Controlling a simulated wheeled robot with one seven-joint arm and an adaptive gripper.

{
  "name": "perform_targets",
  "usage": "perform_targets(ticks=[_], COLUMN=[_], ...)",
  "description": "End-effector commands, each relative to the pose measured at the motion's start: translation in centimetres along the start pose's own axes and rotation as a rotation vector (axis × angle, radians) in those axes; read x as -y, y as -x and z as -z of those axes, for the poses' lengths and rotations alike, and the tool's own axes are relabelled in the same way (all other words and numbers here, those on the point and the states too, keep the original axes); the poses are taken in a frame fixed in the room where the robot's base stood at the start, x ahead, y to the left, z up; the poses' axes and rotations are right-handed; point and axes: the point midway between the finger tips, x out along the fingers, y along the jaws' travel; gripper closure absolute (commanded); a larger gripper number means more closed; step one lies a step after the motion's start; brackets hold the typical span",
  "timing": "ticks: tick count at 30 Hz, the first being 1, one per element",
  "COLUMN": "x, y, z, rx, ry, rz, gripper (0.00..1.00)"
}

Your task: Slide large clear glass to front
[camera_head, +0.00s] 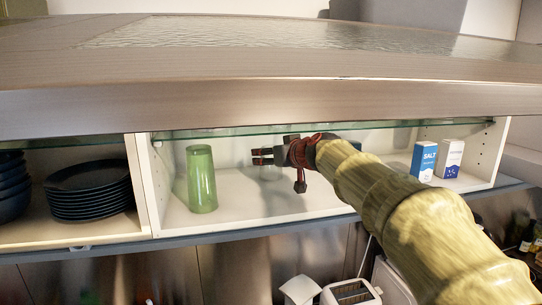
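A tall green see-through glass (201,178) stands upright on the white shelf floor, in the left part of the open middle compartment. My arm reaches in from the lower right and hides part of the compartment.
A raised wooden flap (300,98) hangs over the compartment, with a glass shelf edge (230,131) below it. Salt box (423,161) and another box (449,159) stand at right. Dark plates (90,190) fill the left compartment. A toaster (350,292) sits below.

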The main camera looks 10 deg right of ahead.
Motion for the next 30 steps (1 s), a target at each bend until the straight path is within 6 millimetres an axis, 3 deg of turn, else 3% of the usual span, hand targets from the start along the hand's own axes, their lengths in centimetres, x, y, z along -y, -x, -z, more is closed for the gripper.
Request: perform_targets(ticks=[21, 30], x=[-0.01, 0.08], y=[0.01, -0.05], z=[-0.01, -0.08], rx=[0.0, 0.0], ry=[0.0, 0.0], rz=[0.0, 0.0], gripper=[0.85, 0.85])
